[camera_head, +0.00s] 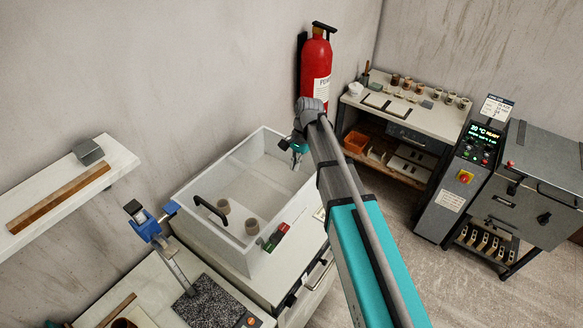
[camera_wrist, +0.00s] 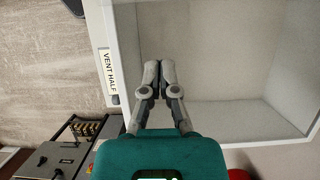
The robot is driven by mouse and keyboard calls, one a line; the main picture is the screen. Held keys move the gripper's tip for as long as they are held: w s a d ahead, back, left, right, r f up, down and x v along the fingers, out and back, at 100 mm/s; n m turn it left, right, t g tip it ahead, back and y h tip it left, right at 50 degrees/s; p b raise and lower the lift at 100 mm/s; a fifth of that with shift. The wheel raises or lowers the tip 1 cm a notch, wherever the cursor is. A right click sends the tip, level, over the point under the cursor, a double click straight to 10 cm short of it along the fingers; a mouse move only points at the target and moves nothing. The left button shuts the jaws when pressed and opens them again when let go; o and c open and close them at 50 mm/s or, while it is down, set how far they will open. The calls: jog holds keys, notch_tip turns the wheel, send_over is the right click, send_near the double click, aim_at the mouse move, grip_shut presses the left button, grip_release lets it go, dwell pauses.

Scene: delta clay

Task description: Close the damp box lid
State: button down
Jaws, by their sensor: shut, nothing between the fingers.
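The damp box (camera_head: 264,134) is a white, open-looking tub on the bench at centre in the head view. Its white rim and wall also show in the wrist view (camera_wrist: 124,40), with a "VENT HALF" label beside it. A black handle (camera_head: 208,209) stands at its left side. I cannot clearly make out the lid or how far it is open; a pale grey panel or floor shows inside.
A blue-clamped height gauge (camera_head: 150,228) stands on a speckled plate left of the box. Red and green blocks (camera_head: 275,237) sit at the box's near edge. A fire extinguisher (camera_head: 315,66) hangs behind. A shelf bench (camera_head: 431,119) and dark machine (camera_head: 534,185) stand right.

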jog(key=shift+p+v, duration=0.65)
jog(key=shift+v, duration=0.4)
jog(key=shift+p+v, duration=2.35)
jog(key=shift+v, duration=0.2)
jog(key=shift+f, duration=0.15)
jog(key=s+d+f+n+t+h+b, duration=0.2)
jog(key=s+d+f+n+b, duration=0.4)
jog(key=s+d+f+b, duration=1)
jog(key=shift+d+f+n+t+b, duration=0.4)
jog(key=shift+d+f+t+b, duration=0.45)
jog(key=shift+f+b, duration=0.95)
